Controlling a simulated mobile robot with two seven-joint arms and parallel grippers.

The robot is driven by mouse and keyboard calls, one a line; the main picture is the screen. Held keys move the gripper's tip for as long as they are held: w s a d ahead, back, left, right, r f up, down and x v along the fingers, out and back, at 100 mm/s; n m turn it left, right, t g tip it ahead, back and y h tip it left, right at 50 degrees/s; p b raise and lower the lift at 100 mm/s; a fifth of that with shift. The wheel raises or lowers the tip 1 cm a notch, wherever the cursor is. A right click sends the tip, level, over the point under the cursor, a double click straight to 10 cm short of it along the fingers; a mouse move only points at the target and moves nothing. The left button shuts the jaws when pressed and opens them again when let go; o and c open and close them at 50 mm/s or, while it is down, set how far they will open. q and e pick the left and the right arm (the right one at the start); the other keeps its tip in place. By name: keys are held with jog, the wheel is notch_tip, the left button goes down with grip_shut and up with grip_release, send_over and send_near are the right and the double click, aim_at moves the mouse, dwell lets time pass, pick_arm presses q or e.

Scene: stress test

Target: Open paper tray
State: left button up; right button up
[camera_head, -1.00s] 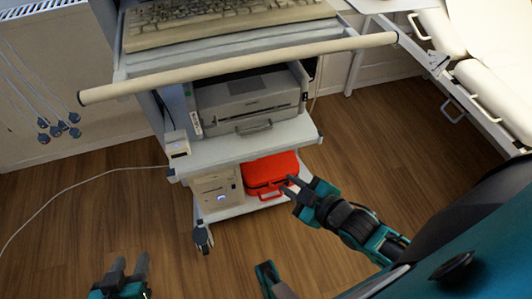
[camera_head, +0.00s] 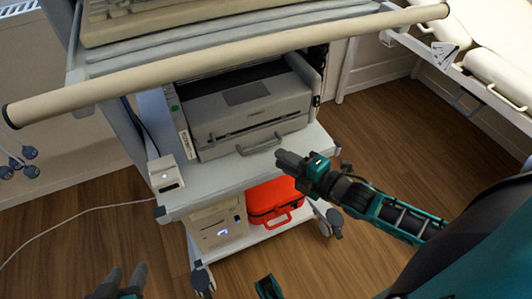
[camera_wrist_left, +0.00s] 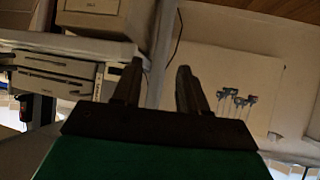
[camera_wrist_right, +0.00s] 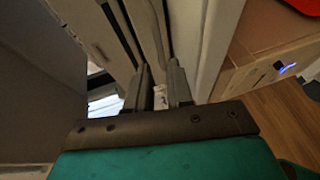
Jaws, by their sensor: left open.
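The grey printer (camera_head: 247,105) sits on the cart's middle shelf. Its front drawer, the paper tray (camera_head: 252,133), appears shut and has a bar handle (camera_head: 259,144) low on the front. My right gripper (camera_head: 281,157) is just right of and in front of the handle, apart from it in the head view. In the right wrist view its fingers (camera_wrist_right: 160,85) are parted by a narrow gap, with no clearly held object. My left gripper (camera_head: 122,283) is low at the bottom left, far from the printer. Its fingers (camera_wrist_left: 158,85) are wide apart and empty.
A red case (camera_head: 274,201) and a beige box (camera_head: 217,225) stand on the lower shelf. A small white device (camera_head: 165,174) is at the middle shelf's left corner. The cart's push bar (camera_head: 230,57) crosses above the printer. Wooden floor is clear at right.

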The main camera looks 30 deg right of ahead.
aim_at(263, 149)
jog(key=b+x, duration=0.1)
jog(key=x, duration=0.5)
jog(key=shift+w+a+b, duration=0.1)
jog(key=shift+w+b, duration=0.2)
jog(key=shift+c, duration=0.3)
grip_shut()
dwell(0.8)
